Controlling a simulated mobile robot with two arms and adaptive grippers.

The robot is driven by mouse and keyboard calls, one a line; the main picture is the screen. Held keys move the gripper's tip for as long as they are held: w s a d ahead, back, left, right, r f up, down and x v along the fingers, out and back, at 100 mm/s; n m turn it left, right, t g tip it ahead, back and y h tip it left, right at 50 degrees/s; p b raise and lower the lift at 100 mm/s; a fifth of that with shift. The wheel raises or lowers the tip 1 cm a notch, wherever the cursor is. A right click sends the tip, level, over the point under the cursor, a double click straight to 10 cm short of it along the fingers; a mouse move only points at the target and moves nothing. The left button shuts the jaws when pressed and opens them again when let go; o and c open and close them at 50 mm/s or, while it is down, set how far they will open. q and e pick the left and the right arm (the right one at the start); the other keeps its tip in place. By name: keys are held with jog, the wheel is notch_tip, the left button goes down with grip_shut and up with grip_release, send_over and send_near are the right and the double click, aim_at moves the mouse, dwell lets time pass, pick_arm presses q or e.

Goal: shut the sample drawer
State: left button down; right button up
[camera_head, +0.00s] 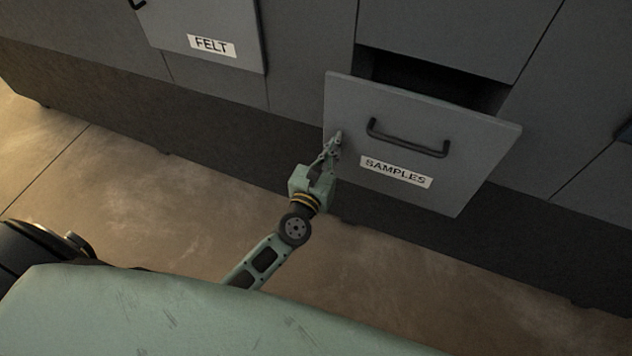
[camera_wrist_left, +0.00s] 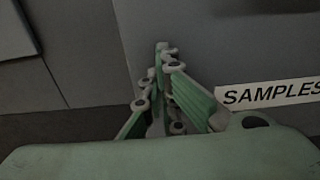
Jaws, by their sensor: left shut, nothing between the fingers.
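The sample drawer (camera_head: 418,120) is a grey drawer with a dark bar handle (camera_head: 407,140) and a white SAMPLES label (camera_head: 396,172). It stands open, pulled out from the cabinet, with a dark gap above its front. My left gripper (camera_head: 337,136) is shut and empty, at the left part of the drawer front, left of the handle and label. In the left wrist view the shut fingers (camera_wrist_left: 163,50) point at the drawer front, with the SAMPLES label (camera_wrist_left: 270,93) to their right. I cannot tell whether the fingertips touch the front. My right gripper is not in view.
A drawer labelled FELT (camera_head: 211,46) is at the upper left and also sticks out from the cabinet. The grey cabinet fronts (camera_head: 305,55) lie around both drawers. The brown floor (camera_head: 150,190) in front of the cabinet is clear.

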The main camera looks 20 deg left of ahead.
pick_arm(q)
jog(key=w+b, duration=0.3)
jog(key=w, duration=1)
jog(key=shift+d+b, duration=0.2)
jog(key=shift+b, duration=0.1)
jog(key=shift+w+r, duration=0.1)
jog(key=shift+r, duration=0.2)
